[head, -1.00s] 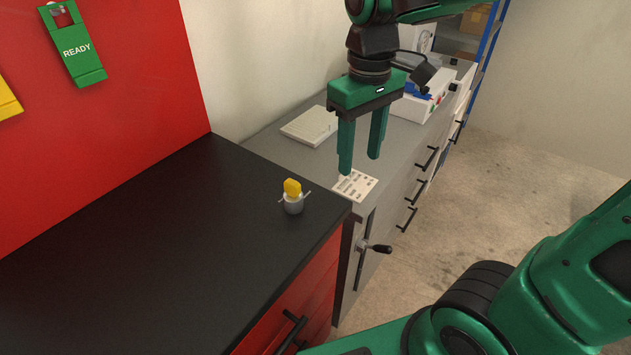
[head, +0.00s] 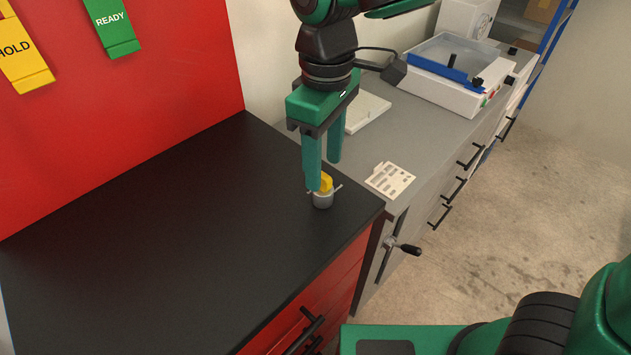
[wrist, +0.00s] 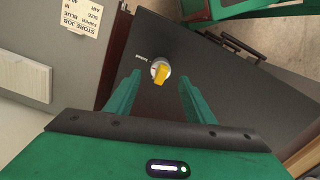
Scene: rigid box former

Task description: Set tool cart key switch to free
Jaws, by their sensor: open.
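The key switch (head: 322,199) is a small grey cylinder on the black top of the red tool cart (head: 180,215), near its right corner. Its yellow key (head: 327,182) stands up from it and is partly hidden by a finger in the head view. In the wrist view the yellow key (wrist: 161,74) sits on the round switch, beside a small white label (wrist: 141,57) that reads something like "locked". My gripper (head: 324,175) is open, pointing down above the switch. In the wrist view the key lies between and beyond the two fingertips (wrist: 158,78), with no contact visible.
Yellow HOLD (head: 22,55) and green READY (head: 112,24) tags hang on the red panel. The rest of the cart top is clear.

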